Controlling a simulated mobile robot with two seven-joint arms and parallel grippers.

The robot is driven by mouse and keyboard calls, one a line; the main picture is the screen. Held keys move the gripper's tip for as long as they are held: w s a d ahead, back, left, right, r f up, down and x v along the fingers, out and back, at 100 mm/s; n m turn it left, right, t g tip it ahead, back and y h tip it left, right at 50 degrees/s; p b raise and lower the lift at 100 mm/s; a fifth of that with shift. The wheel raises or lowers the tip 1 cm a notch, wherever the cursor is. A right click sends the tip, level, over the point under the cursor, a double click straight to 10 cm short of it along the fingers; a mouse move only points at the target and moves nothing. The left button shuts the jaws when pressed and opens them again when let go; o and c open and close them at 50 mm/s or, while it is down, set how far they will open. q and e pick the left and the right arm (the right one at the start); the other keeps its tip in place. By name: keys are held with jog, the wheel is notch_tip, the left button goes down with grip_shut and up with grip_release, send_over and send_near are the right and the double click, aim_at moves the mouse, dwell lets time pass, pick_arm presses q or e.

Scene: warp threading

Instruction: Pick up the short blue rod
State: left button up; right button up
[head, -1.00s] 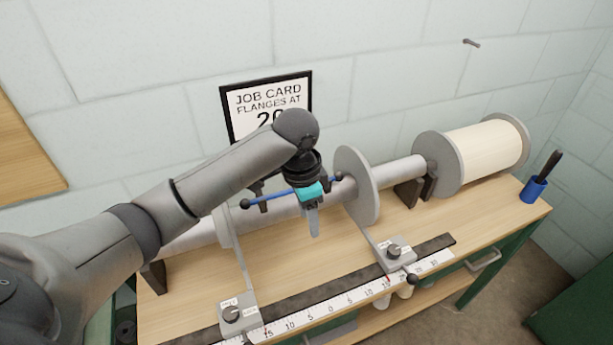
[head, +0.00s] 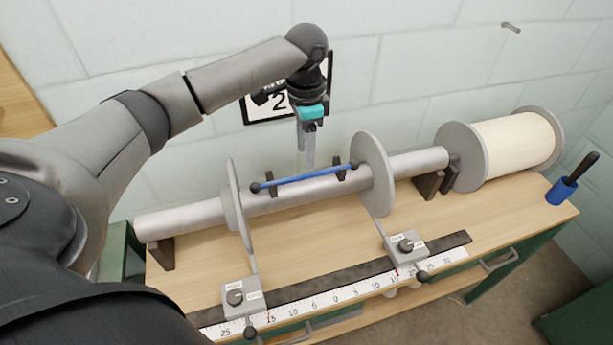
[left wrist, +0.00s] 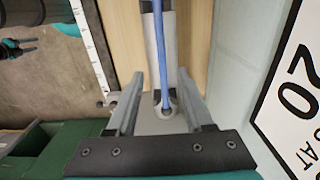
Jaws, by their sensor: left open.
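The short blue rod (head: 305,178) has dark ball ends. It rests across two dark holders above a grey tube (head: 205,213), left of the right-hand disc. My left gripper (head: 307,160) is open and empty, pointing down just above the middle of the rod in the head view. In the left wrist view the rod (left wrist: 158,45) runs lengthwise between the two fingers of my left gripper (left wrist: 160,75), with a gap on each side. I cannot tell the exact height of the fingertips over it.
Grey discs stand on the tube at left (head: 230,185) and right (head: 374,160) of the rod. A job card (head: 270,108) is on the wall behind, partly hidden by my arm. A ruler (head: 330,300) with two clamps runs along the front.

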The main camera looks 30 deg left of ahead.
aim_at(303, 175)
pick_arm(q)
jog(key=shift+a+f+b, duration=0.15)
jog(key=shift+f+b, duration=0.05)
jog(key=shift+f, duration=1.6)
jog(key=shift+a+f+b, duration=0.1)
jog(key=shift+f+b, duration=0.1)
jog(key=shift+f, duration=1.55)
jog(key=shift+s, duration=0.1)
jog(key=shift+c, duration=0.4)
grip_shut()
